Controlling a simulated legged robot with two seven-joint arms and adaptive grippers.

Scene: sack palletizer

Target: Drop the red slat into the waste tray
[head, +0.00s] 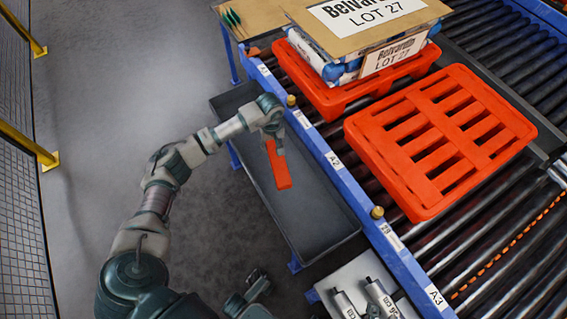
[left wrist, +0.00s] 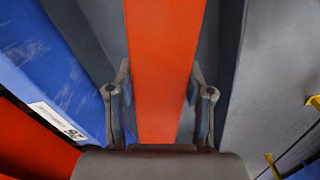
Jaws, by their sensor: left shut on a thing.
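The red slat (head: 278,165) hangs from my left gripper (head: 271,130), which is shut on its upper end. In the left wrist view the slat (left wrist: 164,60) runs away from between the two fingers (left wrist: 160,105). The waste tray (head: 318,222) is a long dark grey open trough beside the blue conveyor frame. In the head view the slat appears over the tray's inside, with its lower end free; its exact height is hard to tell. A grey-green part at the bottom looks like my right gripper (head: 250,291); its jaw state is unclear.
The blue conveyor rail (head: 335,172) borders the tray on the right. An empty red pallet (head: 438,140) and another red pallet (head: 337,97) bearing sacks and a labelled board sit on rollers. A light stand (head: 352,278) holds metal parts. Floor at left is clear, with a yellow-posted fence.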

